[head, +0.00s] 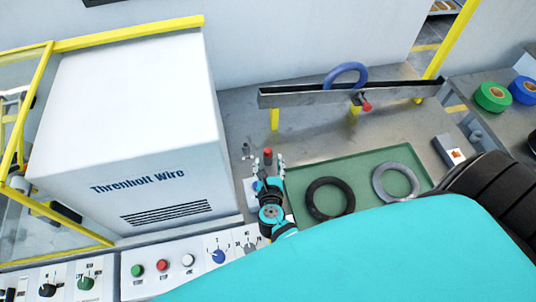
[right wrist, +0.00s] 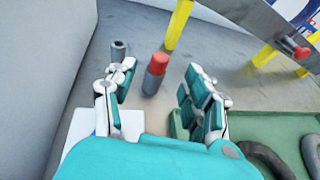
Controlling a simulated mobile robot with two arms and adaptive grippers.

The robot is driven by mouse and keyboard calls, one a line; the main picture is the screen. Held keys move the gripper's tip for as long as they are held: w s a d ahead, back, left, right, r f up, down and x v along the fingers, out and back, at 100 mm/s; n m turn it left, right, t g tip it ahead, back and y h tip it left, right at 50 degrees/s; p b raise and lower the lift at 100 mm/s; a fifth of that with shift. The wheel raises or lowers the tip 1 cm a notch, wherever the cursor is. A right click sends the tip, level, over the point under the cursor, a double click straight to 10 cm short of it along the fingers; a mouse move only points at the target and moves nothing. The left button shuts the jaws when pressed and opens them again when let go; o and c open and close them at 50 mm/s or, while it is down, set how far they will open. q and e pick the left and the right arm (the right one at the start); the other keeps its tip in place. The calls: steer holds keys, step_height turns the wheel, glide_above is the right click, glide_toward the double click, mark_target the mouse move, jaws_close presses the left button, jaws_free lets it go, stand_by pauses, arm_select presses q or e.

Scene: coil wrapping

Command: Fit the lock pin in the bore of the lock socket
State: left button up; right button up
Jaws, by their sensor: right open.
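The lock pin (head: 267,155), a grey cylinder with a red top, stands upright on the grey table; it also shows in the right wrist view (right wrist: 156,73). The lock socket (head: 246,151), a small grey upright cylinder, stands just left of the pin; in the right wrist view (right wrist: 119,51) its top looks dark. The pin is apart from the socket. My right gripper (head: 268,166) is open and empty, its fingers spread to either side of the pin in the picture; it also shows in the right wrist view (right wrist: 163,83). My left gripper is out of view.
A green tray (head: 345,161) with a black ring (head: 330,199) and a grey ring (head: 396,182) lies right of my gripper. A metal rail (head: 300,97) with a blue ring (head: 345,74) stands behind. A white cabinet (head: 130,110) bounds the left; a control panel (head: 190,273) lies in front.

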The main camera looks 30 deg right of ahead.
mark_target(268, 152)
steer(key=shift+w+d+f, duration=0.15)
steer(key=shift+w+d, duration=0.1)
steer(key=shift+w, duration=0.3)
steer(key=b+x, duration=0.1)
steer(key=x, duration=0.2)
steer(key=shift+w+d+f+b, duration=0.15)
steer(key=shift+w+d+b, duration=0.05)
steer(key=shift+w+b, duration=0.1)
steer(key=shift+w+d, duration=0.1)
steer(key=shift+w, duration=0.1)
steer(key=shift+s, duration=0.1)
steer(key=shift+c, duration=0.5)
jaws_close()
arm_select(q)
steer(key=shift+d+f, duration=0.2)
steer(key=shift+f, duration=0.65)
